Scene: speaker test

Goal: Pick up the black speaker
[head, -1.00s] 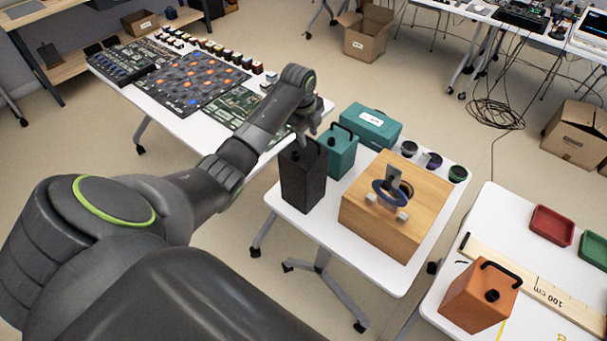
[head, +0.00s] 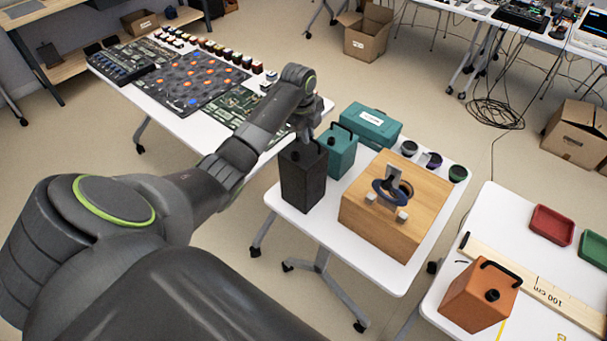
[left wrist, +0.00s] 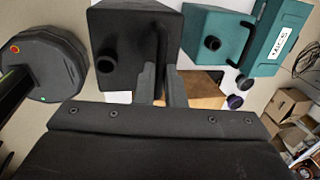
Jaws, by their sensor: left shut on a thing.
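The black speaker (head: 303,178) is a tall dark box with a handle on top, at the left end of the white middle table (head: 378,278). In the left wrist view the black speaker (left wrist: 122,50) shows from above, with its round knob and its handle. My left gripper (head: 306,136) is at the top of the speaker, and in the left wrist view its fingers (left wrist: 160,84) are closed around the handle bar. The speaker is upright; I cannot tell whether its base touches the table. My right gripper is in neither view.
A teal speaker (head: 339,155) and a teal case (head: 371,127) stand close behind the black one. A wooden box (head: 385,225) with a blue ring device stands to its right. An orange speaker (head: 478,297) is on the right table. Floor lies open left of the table.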

